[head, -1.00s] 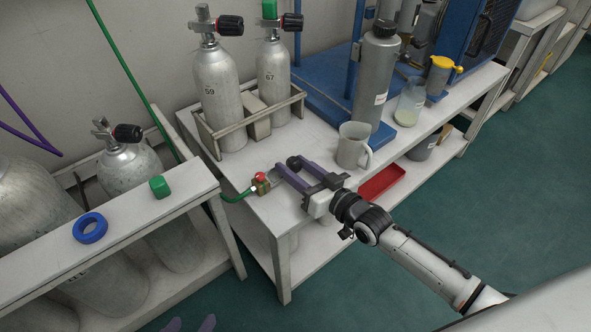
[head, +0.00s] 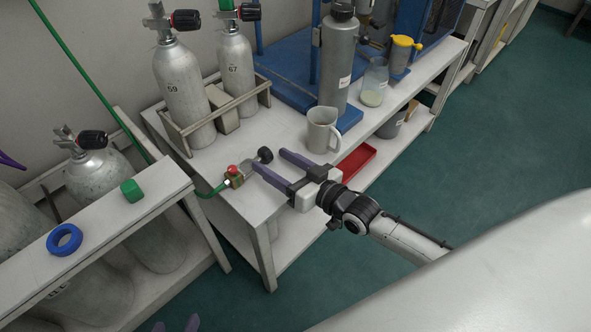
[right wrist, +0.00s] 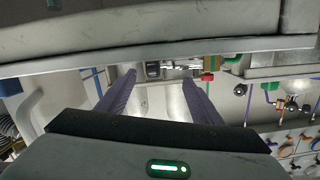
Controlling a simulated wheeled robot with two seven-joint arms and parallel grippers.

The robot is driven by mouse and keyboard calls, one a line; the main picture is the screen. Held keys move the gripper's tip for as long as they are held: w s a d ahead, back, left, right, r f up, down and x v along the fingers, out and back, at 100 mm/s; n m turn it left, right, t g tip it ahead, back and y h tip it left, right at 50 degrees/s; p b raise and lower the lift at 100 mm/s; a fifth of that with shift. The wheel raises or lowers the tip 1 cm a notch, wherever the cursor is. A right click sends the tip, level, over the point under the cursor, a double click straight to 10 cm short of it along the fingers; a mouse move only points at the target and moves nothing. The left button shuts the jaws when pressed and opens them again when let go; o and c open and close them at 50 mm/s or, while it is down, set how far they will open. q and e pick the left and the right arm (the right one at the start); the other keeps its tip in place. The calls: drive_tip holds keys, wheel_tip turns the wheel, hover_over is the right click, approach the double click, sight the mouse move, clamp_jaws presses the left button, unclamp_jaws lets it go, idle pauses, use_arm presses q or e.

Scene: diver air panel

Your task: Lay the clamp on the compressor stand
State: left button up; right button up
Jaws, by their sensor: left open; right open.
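The clamp (head: 265,155), with a black knob, a metal body and a brass fitting with a red top on a green hose, lies at the near left part of the compressor stand's white top (head: 250,205). My right gripper (head: 270,160) is open, low over the stand. Its purple fingertips lie close around the knob end; I cannot tell if they touch it. In the right wrist view, the clamp (right wrist: 172,68) shows beyond the parted fingers, partly cut off by a grey band. My left gripper (head: 176,326) shows only as two parted fingertips at the bottom edge.
A grey jug (head: 322,130) and a red tray (head: 356,162) are near my right gripper. Cylinders in a rack (head: 225,118) stand behind. A blue ring (head: 64,240) and a green cap (head: 131,190) lie on the left bench.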

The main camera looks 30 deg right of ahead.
drive_tip(key=p+v, duration=0.1)
drive_tip(key=v, duration=0.7)
drive_tip(key=shift+s+p, duration=0.3)
drive_tip(key=shift+p, duration=0.1)
